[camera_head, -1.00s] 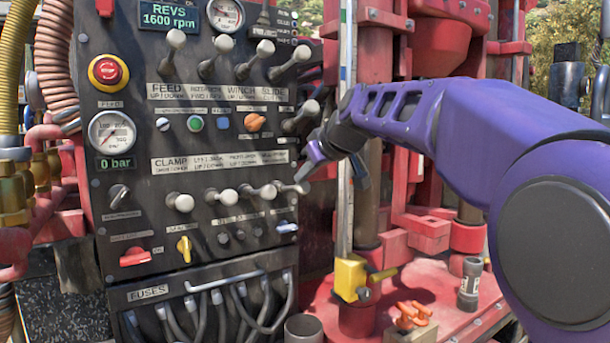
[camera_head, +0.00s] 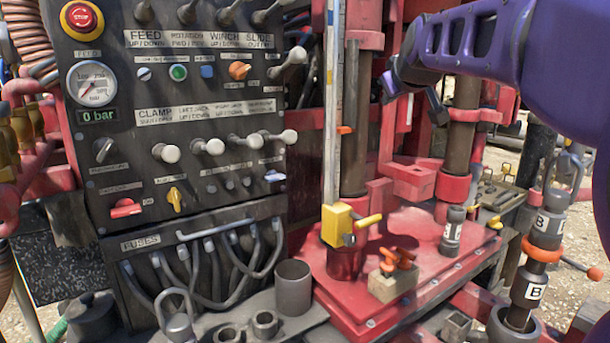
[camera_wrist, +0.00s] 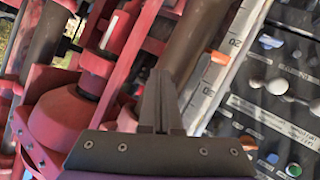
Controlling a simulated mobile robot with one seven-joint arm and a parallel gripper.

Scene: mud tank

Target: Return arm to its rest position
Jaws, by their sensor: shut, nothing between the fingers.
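My purple arm (camera_head: 470,45) reaches in from the upper right in the head view. My gripper (camera_head: 437,108) is at its left end, in front of the red rig and right of the black control panel (camera_head: 200,150). In the wrist view the two dark fingers of my gripper (camera_wrist: 160,100) lie together, shut, with nothing between them. Behind them are a brown pipe and a white measuring scale (camera_wrist: 225,60). The fingers appear clear of the panel's levers and knobs.
The panel carries levers, a red stop button (camera_head: 82,18) and a gauge (camera_head: 92,83). A grey cup (camera_head: 293,287) and black-and-white cylinders (camera_head: 540,245) stand in front.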

